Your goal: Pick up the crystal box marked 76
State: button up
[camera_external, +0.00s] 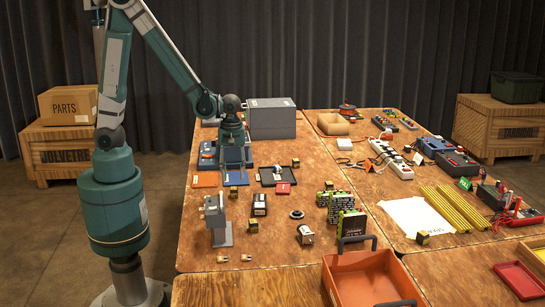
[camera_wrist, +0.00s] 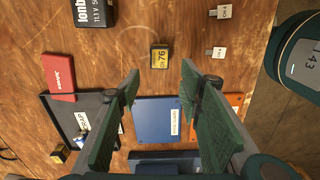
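The crystal box marked 76 (camera_wrist: 160,57) is a small dark box with a yellow label, lying on the wooden table in the wrist view. It is beyond my fingertips, near the middle line between them. In the external view it appears to be the small yellow-and-black box (camera_external: 233,192) in front of the blue trays; its marking is too small to read there. My gripper (camera_wrist: 159,88) is open and empty, with two green-padded fingers apart above a blue tray (camera_wrist: 157,119). In the external view my gripper (camera_external: 232,158) points down over the blue trays.
A red box (camera_wrist: 60,76), a black battery pack (camera_wrist: 92,12) and two small white-labelled parts (camera_wrist: 217,52) surround the box, with bare wood between. Another small yellow-labelled box (camera_wrist: 60,153) lies at lower left. A grey stand (camera_external: 218,222) rises near the table's left edge.

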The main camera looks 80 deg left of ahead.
aim_at(234, 187)
jog(key=shift+f, duration=1)
jog(key=shift+w+f+b, duration=0.1)
jog(key=shift+f+b, duration=1.1)
jog(key=shift+f, duration=1.4)
jog(key=c, duration=0.9)
